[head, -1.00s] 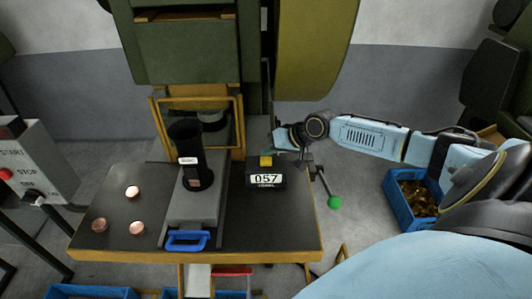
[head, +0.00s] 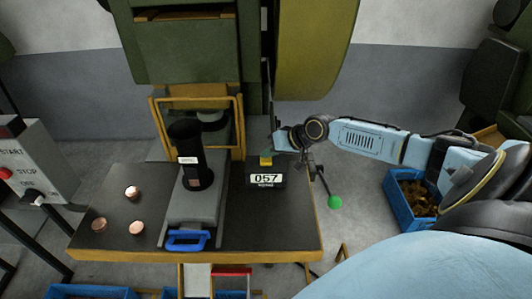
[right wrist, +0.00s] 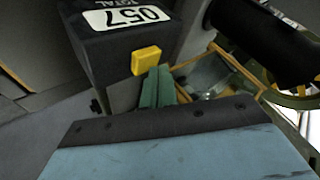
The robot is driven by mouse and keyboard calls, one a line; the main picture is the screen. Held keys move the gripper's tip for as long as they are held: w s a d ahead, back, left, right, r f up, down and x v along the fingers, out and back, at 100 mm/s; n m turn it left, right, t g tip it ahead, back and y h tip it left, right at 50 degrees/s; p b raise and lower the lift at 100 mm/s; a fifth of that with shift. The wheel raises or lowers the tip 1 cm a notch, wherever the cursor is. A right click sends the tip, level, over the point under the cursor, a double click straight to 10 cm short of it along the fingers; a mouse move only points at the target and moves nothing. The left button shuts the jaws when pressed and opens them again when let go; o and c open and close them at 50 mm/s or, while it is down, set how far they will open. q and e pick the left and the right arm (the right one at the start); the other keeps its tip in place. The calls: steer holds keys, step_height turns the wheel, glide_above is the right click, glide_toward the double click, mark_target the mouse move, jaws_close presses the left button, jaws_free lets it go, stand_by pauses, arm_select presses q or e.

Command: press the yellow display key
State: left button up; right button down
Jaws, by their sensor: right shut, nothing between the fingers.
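The black display box (head: 266,180) reads 057 and stands on the dark table, right of the grey slide. My left gripper is out of view.
A black cylinder (head: 190,165) stands on the grey slide with a blue handle (head: 187,240). Several copper discs (head: 136,228) lie on the table's left. A lever with a green knob (head: 334,202) sticks out at the right. A blue crate (head: 400,205) stands right.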

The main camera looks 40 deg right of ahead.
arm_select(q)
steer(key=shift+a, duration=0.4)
arm_select(e)
steer(key=shift+f, duration=0.2)
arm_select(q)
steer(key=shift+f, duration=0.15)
arm_select(e)
steer(key=shift+f, duration=0.15)
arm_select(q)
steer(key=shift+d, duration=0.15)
arm_select(e)
steer(key=shift+f, duration=0.1)
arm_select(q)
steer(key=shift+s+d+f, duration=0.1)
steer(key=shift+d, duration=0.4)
arm_select(e)
steer(key=shift+f, duration=0.1)
steer(key=shift+r+p, duration=0.6)
steer(key=shift+r, duration=0.35)
arm_select(q)
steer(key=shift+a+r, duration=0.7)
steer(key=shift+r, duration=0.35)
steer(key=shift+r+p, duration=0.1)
steer(key=shift+p, duration=0.2)
arm_select(e)
steer(key=shift+r, duration=0.1)
